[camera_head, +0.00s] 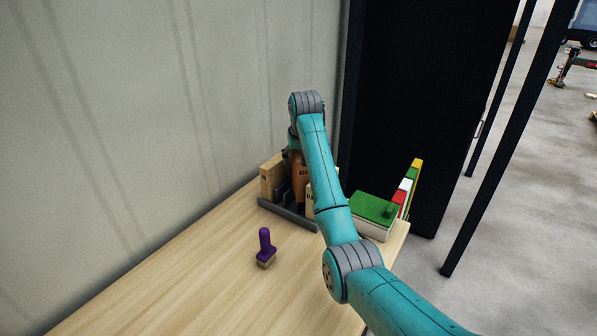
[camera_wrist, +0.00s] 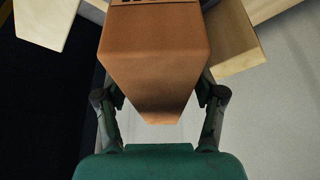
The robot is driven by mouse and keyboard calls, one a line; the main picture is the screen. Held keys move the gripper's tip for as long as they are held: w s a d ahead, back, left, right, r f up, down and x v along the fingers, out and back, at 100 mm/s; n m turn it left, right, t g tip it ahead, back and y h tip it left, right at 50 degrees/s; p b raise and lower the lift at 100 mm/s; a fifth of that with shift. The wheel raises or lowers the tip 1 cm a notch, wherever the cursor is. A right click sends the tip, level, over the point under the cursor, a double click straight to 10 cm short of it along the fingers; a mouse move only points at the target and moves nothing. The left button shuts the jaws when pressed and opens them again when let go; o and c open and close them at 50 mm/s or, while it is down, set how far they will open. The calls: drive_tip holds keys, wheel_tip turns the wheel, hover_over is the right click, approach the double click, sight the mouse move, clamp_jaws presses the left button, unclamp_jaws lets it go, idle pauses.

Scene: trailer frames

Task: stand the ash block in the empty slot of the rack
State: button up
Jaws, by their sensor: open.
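An orange-brown block (camera_head: 299,178) stands upright at the grey rack (camera_head: 288,215) in the head view. Its lettering seems to begin with "A" but is too small to read surely. My gripper (camera_wrist: 160,98) is open, with one finger on each side of this block (camera_wrist: 155,60) in the wrist view; I cannot tell whether they touch it. A pale wooden block (camera_head: 270,178) stands in the rack to the left. Another pale block (camera_head: 310,196) shows to the right, partly behind my arm. My arm hides part of the rack, and I cannot make out an empty slot.
A purple-handled brush or stamp (camera_head: 265,247) stands on the wooden table (camera_head: 190,275). A green-topped box or book (camera_head: 373,208) and several coloured upright books (camera_head: 407,188) are at the right end. A wall runs along the left. The front left of the table is clear.

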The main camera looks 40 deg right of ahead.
drive_tip(key=shift+f, duration=0.2)
idle(0.4)
clamp_jaws()
